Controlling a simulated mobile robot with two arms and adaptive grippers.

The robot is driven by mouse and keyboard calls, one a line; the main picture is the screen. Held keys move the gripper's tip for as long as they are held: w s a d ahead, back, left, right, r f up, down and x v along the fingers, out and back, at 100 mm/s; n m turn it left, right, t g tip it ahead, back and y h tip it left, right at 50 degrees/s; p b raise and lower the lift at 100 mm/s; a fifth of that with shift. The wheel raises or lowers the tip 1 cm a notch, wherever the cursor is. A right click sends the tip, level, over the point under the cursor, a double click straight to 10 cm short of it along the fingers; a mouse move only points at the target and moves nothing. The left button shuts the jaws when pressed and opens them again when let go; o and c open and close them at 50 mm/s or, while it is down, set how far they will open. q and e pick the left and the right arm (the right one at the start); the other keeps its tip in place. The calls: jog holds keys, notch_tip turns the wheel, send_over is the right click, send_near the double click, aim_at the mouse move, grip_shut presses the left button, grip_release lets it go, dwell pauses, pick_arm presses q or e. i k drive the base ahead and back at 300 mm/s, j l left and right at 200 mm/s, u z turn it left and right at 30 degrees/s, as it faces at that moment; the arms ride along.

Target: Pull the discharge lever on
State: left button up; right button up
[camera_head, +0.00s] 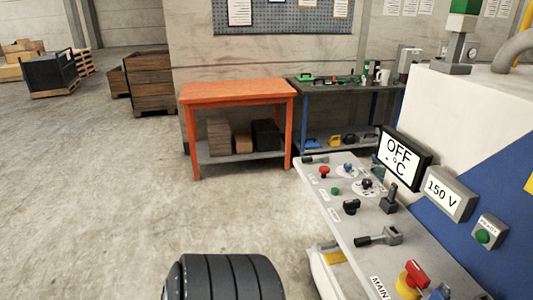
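A sloped grey control panel (348,228) fills the lower right. A lever with a black grip in a grey bracket (377,238) lies pointing left near its middle. Another dark lever (315,159) lies at the panel's far end. An upright black lever (389,199) stands near the right edge. The small labels are unreadable, so I cannot tell which is the discharge lever. Neither gripper is in view, and nothing of mine is seen touching the panel.
A display (402,158) reads OFF °C, another (447,194) reads 150 V, and a READY box (488,233) has a green light. A red-handled switch (411,279) sits by the MAIN label. An orange table (237,92) stands behind. Floor left is clear.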

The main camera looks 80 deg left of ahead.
aim_at(314, 159)
jog(key=u, duration=2.05)
jog(key=i+j+z, duration=0.3)
jog(key=i+j, duration=0.3)
jog(key=i, duration=0.15)
